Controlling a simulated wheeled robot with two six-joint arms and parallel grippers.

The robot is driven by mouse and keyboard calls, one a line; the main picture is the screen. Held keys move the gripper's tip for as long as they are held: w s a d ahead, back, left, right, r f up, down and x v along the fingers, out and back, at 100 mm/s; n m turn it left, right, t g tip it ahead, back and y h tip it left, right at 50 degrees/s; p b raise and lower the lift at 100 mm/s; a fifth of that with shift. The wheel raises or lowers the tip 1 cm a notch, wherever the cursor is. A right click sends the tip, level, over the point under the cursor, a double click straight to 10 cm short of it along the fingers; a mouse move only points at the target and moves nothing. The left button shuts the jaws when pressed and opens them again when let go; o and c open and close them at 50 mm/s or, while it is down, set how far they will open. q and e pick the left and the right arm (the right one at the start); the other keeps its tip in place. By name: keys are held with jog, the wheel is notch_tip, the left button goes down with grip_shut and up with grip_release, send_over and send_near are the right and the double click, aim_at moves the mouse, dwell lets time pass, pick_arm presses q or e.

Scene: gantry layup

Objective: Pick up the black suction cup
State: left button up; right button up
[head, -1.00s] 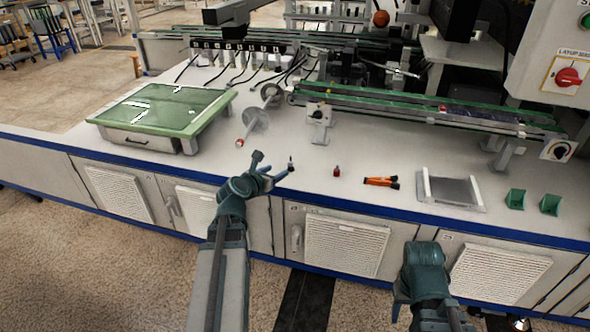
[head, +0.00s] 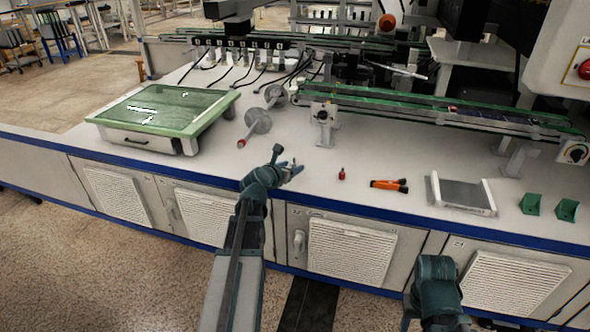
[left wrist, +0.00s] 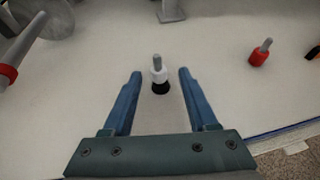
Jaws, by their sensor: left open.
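The black suction cup (left wrist: 160,88) stands upright on the bench, with a black base, a white collar and a grey stem. It sits between my left gripper's two blue fingers (left wrist: 157,88) in the left wrist view, with a gap on each side. In the head view my left gripper (head: 284,165) is open at the bench's front part and largely covers the suction cup. My right gripper (head: 437,285) is low at the right, in front of the cabinets; its fingers cannot be made out.
A red suction cup (head: 342,173) stands to the right; it also shows in the left wrist view (left wrist: 261,52). Beyond it are an orange-and-black tool (head: 389,185), a grey tray (head: 463,194) and green blocks (head: 531,203). A spool with discs (head: 258,121) lies behind left.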

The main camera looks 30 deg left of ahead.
aim_at(293, 166)
pick_arm(q)
jog(key=x, duration=0.3)
jog(key=shift+s+a+f+b, duration=0.1)
jog(key=shift+s+b, duration=0.05)
jog(key=shift+b, duration=0.2)
grip_shut()
